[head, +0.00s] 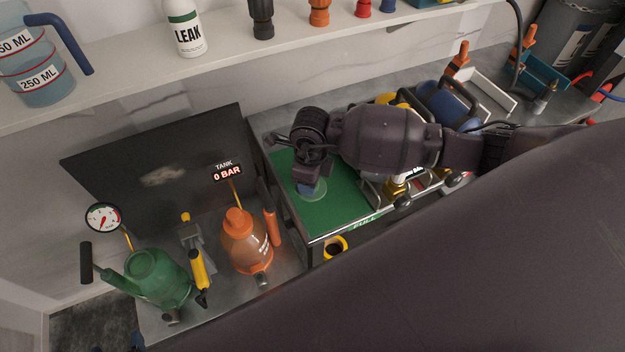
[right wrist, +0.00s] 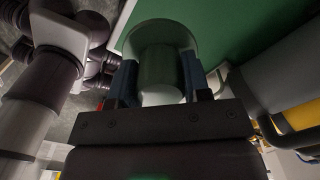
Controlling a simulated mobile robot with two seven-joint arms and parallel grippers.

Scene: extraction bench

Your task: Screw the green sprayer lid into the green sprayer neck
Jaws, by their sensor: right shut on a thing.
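The green sprayer (head: 158,284) stands at the lower left of the head view, with its wide neck (head: 145,262) on top. My right gripper (head: 309,186) is over the green board, well to the right of the sprayer. It is shut on a green, round, flanged piece that looks like the green sprayer lid (head: 314,193). In the right wrist view the lid (right wrist: 160,68) is a green cylinder with a wider disc, between the two blue finger pads. The lid's far side is hidden. My left gripper cannot be made out.
An orange sprayer (head: 246,245) stands right of the green one, with a yellow-handled tool (head: 199,268) between them. A dark panel (head: 160,165) rises behind. The green board (head: 345,205) marked FULL has bare room. A shelf (head: 125,90) with bottles runs along the back.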

